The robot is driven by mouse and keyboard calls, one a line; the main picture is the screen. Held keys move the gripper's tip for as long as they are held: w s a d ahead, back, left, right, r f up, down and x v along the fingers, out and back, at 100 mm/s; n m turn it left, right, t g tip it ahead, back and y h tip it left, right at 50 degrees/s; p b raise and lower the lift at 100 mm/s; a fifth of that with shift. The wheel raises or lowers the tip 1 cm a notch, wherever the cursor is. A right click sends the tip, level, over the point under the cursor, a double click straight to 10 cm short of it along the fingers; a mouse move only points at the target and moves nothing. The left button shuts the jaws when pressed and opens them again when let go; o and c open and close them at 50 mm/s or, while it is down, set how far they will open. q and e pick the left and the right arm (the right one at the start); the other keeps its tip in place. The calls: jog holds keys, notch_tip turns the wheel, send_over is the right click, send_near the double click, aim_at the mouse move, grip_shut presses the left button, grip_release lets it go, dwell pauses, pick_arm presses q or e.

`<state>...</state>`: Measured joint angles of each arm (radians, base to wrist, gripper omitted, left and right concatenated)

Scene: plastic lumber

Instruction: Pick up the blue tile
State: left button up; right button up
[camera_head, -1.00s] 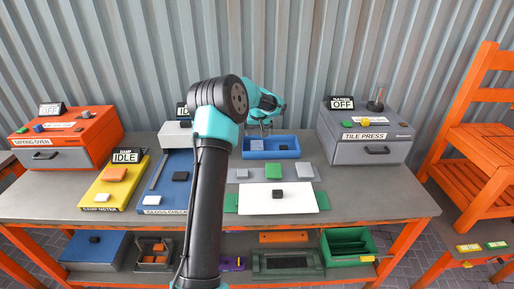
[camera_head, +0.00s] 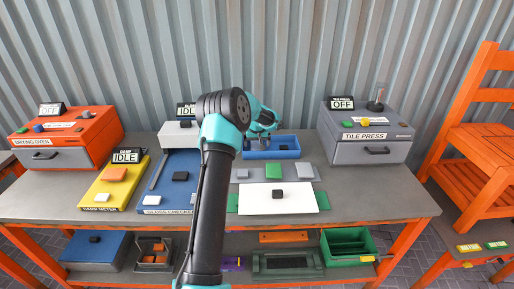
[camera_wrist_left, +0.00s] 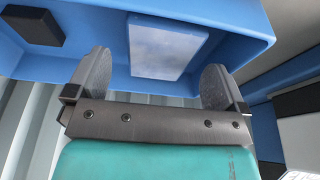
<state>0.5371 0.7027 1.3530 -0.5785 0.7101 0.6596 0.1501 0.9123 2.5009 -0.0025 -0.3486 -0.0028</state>
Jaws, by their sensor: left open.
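The blue tile (camera_wrist_left: 168,46) lies in a blue tray (camera_wrist_left: 262,25), its face pale and cloudy with blue edges. The tray also shows in the head view (camera_head: 290,154), at the back middle of the bench. My left gripper (camera_head: 258,141) is over the left part of the tray and hides most of the tile there. In the left wrist view my left gripper (camera_wrist_left: 155,82) is open and empty, its fingers on either side of the tile's near end. I cannot tell the remaining gap to the tile. My right gripper is not in view.
A black block (camera_wrist_left: 32,24) sits in the same tray. In front are a grey plate with a green tile (camera_head: 273,172) and a white board (camera_head: 300,199). The tile press (camera_head: 368,150) stands right, the gloss checker (camera_head: 160,198) and yellow damp meter (camera_head: 100,198) left.

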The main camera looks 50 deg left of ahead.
pick_arm(q)
jog(key=shift+w+a+f, duration=0.15)
jog(key=shift+f, duration=0.55)
jog(key=shift+c, duration=0.4)
jog(key=c, duration=1)
jog(key=shift+o, duration=0.2)
jog(key=shift+r, duration=0.15)
jog(key=shift+r, duration=1.35)
jog(key=shift+s+d+r, duration=0.3)
jog(key=shift+d+r, duration=0.05)
jog(key=shift+r, duration=0.05)
jog(key=s+d, duration=0.3)
jog(key=s+d+r, duration=0.1)
jog(key=s+d, duration=0.2)
jog(key=d, duration=0.1)
jog(key=s+d, duration=0.4)
jog(key=shift+d+r, duration=0.15)
jog(key=shift+d, duration=0.05)
